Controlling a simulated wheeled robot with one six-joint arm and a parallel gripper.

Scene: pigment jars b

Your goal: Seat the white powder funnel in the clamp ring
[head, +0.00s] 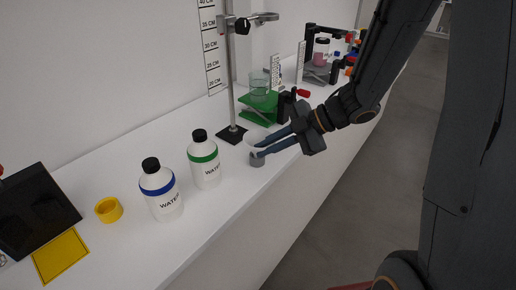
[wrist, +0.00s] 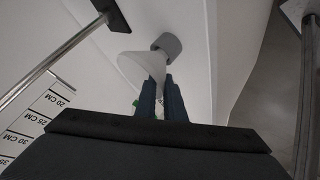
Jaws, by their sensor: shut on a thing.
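The white powder funnel (head: 252,139) is at my gripper's fingertips, low over the bench. It also shows in the wrist view (wrist: 139,68) as a pale cone. My gripper (head: 262,147) is shut on the funnel, its blue fingers partly hiding it. A short grey cylinder (head: 257,161) stands on the bench directly beside or under the funnel; I cannot tell whether the funnel still sits in it. It shows at the funnel's narrow end in the wrist view (wrist: 168,43). The clamp ring (head: 266,17) is high on the metal stand (head: 231,75), well above my gripper, and looks empty.
Two water bottles, green-banded (head: 204,162) and blue-banded (head: 160,190), stand left of my gripper. A glass beaker (head: 260,86) on a green jack (head: 258,108) is behind it. The bench's front edge is close to the grey cylinder.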

